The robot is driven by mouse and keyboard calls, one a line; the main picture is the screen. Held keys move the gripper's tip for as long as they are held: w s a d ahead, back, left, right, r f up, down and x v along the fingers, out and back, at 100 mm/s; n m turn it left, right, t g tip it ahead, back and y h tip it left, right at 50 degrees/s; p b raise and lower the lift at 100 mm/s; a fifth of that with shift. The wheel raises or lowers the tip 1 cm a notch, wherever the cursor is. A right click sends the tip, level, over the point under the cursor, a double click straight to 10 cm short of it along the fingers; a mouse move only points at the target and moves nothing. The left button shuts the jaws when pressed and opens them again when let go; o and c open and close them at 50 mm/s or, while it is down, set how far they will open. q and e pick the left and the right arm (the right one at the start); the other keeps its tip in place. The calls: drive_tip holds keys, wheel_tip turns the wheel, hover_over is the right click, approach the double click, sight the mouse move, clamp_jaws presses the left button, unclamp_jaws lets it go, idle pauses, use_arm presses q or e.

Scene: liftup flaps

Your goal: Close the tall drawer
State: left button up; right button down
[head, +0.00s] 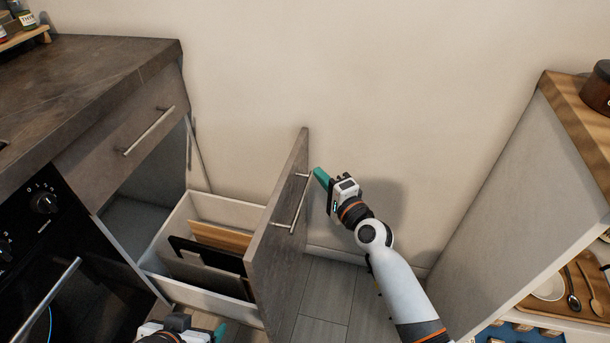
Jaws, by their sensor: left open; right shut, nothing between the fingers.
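The tall drawer (278,233) is pulled well out from the cabinet below the counter. Its dark grey front stands upright and faces right, with a metal bar handle (298,204). Boards stand on edge inside its white box (205,210). My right gripper (319,175) is shut and empty, with its green fingertips close to the upper part of the drawer front and handle. I cannot tell whether it touches them. My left gripper (217,332) is low at the bottom edge, in front of the drawer box, mostly cut off by the frame; it is open.
A shut upper drawer (130,135) with a bar handle sits above the opening. A black oven (60,250) with a knob and handle is at the left. A white cabinet (510,190) with a wooden top stands at the right. Wooden floor (325,300) lies clear between.

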sight(296, 163)
use_arm(q)
drive_tip(key=shift+w+d+r, duration=0.15)
drive_tip(key=shift+w, duration=0.2)
use_arm(e)
drive_tip(key=shift+w+a, duration=0.25)
drive_tip(key=shift+a, duration=0.4)
drive_tip(key=shift+w+a, duration=0.3)
drive_tip(key=shift+a, duration=0.4)
drive_tip(key=shift+w+a, duration=0.25)
drive_tip(key=shift+a, duration=0.4)
drive_tip(key=shift+a, duration=0.1)
